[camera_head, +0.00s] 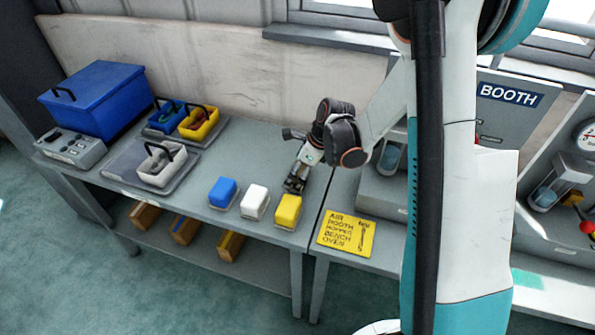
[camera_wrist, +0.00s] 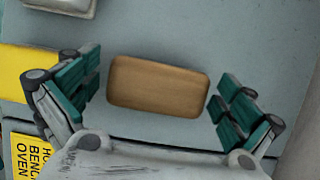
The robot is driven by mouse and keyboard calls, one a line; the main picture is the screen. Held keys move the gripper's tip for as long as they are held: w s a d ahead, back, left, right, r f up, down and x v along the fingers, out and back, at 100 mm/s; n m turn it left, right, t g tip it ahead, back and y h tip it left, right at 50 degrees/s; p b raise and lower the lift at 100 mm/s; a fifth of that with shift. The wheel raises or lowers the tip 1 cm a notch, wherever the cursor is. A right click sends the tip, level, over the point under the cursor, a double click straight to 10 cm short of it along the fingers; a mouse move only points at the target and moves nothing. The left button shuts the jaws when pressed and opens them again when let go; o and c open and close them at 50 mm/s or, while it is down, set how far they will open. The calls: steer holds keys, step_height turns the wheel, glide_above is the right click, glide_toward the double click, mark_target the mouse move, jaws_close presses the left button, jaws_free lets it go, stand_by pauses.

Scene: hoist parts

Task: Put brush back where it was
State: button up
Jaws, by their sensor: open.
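A brown wooden block with rounded corners (camera_wrist: 158,86), which looks like the brush seen from above, lies on the grey bench top in the wrist view. Its underside is hidden, so no bristles show. My gripper (camera_wrist: 157,90) is open, with one green-padded finger off each short end of the block and a gap on both sides. In the head view my gripper (camera_head: 295,183) points down at the bench, just behind the yellow block. I cannot make out the brush there; the gripper seems to hide it.
Yellow (camera_head: 288,209), white (camera_head: 255,201) and blue (camera_head: 223,191) blocks stand in a row along the bench's front edge. A yellow sign (camera_head: 346,236) lies to the right. Caddies (camera_head: 198,124) and a blue box (camera_head: 98,98) stand left. Several wooden blocks (camera_head: 185,229) lie on the lower shelf.

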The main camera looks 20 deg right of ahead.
steer(key=p+v, duration=0.4)
steer(key=v, duration=0.8)
steer(key=shift+r, duration=0.2)
steer(key=shift+a, duration=0.1)
